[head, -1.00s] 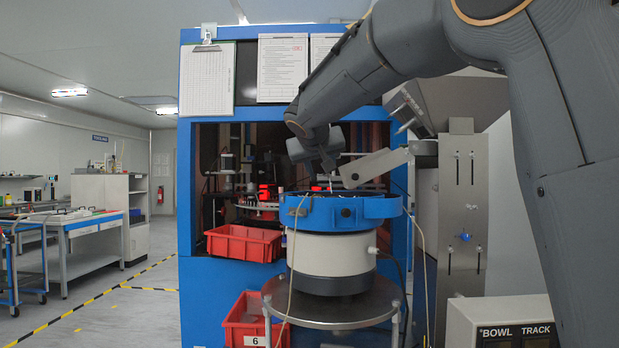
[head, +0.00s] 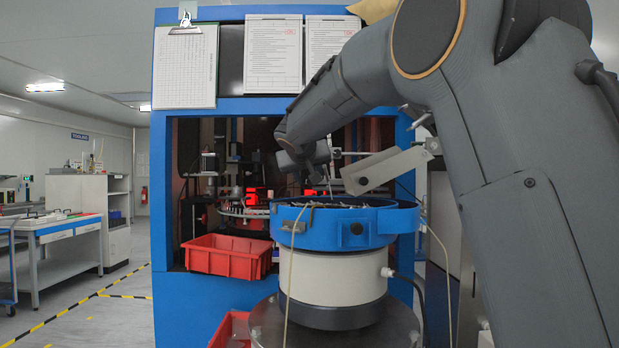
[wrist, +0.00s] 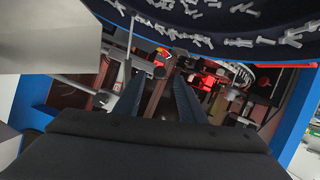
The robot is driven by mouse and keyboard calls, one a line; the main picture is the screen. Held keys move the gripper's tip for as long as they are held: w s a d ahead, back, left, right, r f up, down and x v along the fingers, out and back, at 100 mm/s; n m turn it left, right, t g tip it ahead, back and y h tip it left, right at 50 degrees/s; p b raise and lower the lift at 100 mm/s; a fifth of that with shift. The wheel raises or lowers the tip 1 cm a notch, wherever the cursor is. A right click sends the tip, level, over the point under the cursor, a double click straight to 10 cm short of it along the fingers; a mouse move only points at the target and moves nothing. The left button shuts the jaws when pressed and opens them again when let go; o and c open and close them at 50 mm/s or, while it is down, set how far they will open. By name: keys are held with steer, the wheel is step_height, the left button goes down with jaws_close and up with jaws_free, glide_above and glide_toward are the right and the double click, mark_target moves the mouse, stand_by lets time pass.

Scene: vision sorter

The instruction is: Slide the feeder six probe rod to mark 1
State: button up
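My gripper (wrist: 155,85) shows in the wrist view with its two dark fingers apart. A brown upright strip shows between them, and I cannot tell that they touch anything. In the head view my wrist is over the back of the blue feeder bowl (head: 355,228), and the fingers cannot be made out. A thin rod (head: 331,178) stands above the bowl beside the wrist; it may be the probe rod, but this is unclear. No mark 1 can be read.
A bent metal plate (head: 383,170) lies right of my wrist, close above the bowl; a grey plate (wrist: 45,38) fills the wrist view's upper left. The blue machine frame (head: 160,200) stands behind. The floor at left is open.

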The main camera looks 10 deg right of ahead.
steer(key=shift+x, duration=1.4)
steer(key=shift+c, duration=0.5)
jaws_close()
